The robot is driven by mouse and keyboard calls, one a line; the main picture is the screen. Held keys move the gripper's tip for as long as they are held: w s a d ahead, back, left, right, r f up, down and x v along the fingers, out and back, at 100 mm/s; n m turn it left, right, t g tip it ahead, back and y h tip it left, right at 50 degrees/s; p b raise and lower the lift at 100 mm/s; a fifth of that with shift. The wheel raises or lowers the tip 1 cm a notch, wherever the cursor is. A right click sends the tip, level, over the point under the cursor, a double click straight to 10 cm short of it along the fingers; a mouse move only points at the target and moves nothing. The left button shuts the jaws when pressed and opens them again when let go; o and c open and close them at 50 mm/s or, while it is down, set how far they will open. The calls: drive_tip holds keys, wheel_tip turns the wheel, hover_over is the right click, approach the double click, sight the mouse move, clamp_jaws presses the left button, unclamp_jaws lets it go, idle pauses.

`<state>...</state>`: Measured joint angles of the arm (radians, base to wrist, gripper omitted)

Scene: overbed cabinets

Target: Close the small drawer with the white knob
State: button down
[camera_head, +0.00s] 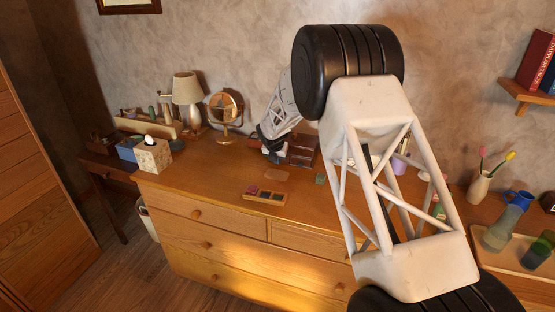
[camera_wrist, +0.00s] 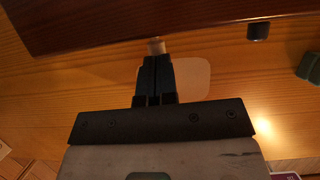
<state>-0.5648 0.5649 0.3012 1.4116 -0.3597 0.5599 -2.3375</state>
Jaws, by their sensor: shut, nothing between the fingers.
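A small dark reddish-brown wooden box (camera_head: 303,148) stands on the dresser top near the wall, partly hidden by my arm. In the wrist view its dark wooden front (camera_wrist: 90,30) crosses the top of the picture. A pale knob (camera_wrist: 156,46) shows just beyond my fingertips; I cannot tell whether they touch it. A dark knob or peg (camera_wrist: 258,31) is farther right. My gripper (camera_wrist: 157,60) is shut and empty, pointing at the box front. It also shows in the head view (camera_head: 273,155), beside the box. How far the small drawer stands out is unclear.
A pale flat square (camera_wrist: 195,78) lies under my gripper. A palette-like tray (camera_head: 265,196) lies near the front edge of the dresser (camera_head: 200,185). A round mirror (camera_head: 225,107), lamp (camera_head: 187,90) and tissue box (camera_head: 152,155) stand left. A green item (camera_wrist: 309,67) is right.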

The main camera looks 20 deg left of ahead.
drive_tip(key=shift+s, duration=0.65)
drive_tip(key=shift+s+r, duration=0.25)
drive_tip(key=shift+s, duration=1)
drive_tip(key=v, duration=0.9)
drive_tip(key=shift+r, duration=0.25)
drive_tip(key=shift+s+f, duration=0.1)
drive_tip(key=shift+s, duration=0.8)
